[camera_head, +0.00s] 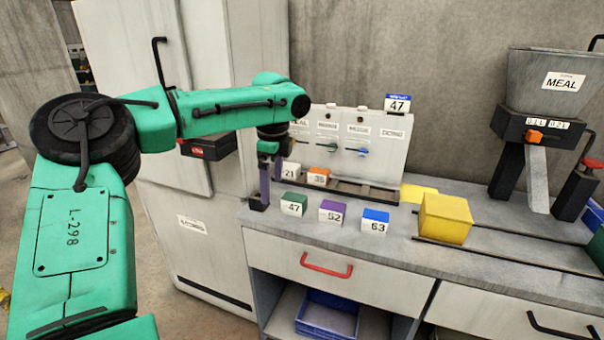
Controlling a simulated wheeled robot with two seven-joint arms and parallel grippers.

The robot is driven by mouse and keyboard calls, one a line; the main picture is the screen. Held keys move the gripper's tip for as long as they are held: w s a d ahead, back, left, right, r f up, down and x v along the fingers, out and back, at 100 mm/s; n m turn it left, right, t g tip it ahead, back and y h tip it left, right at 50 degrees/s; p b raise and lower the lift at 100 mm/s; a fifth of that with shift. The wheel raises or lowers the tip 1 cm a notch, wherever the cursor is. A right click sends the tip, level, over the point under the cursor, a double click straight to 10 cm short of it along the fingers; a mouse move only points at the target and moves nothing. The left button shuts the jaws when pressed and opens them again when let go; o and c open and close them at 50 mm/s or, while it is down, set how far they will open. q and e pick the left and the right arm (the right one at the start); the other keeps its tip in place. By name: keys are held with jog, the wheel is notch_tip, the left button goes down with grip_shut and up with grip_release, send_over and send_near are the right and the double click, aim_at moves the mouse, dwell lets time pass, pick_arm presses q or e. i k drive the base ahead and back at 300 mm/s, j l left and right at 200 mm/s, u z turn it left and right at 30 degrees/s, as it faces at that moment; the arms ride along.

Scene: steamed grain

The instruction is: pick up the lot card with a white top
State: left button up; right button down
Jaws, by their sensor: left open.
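The lot card with a white top (289,170), marked 71, stands at the back left of the counter, partly hidden behind my left gripper. My left gripper (268,188) points down with purple fingers at the counter's left end. It is open and appears empty, in front of and to the left of the white-topped card. Whether it touches the card cannot be told. An orange-topped card (317,178) marked 35 stands just right of the white one. In the front row are a green card 47 (293,205), a purple card 52 (332,213) and a blue card 63 (375,222).
A yellow box (445,219) sits to the right on the counter. A meal hopper (555,85) stands at the far right. A tall white cabinet (190,220) is at the left.

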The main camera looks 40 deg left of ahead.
aim_at(291, 171)
jog(key=i+j, duration=1)
jog(key=j, duration=0.2)
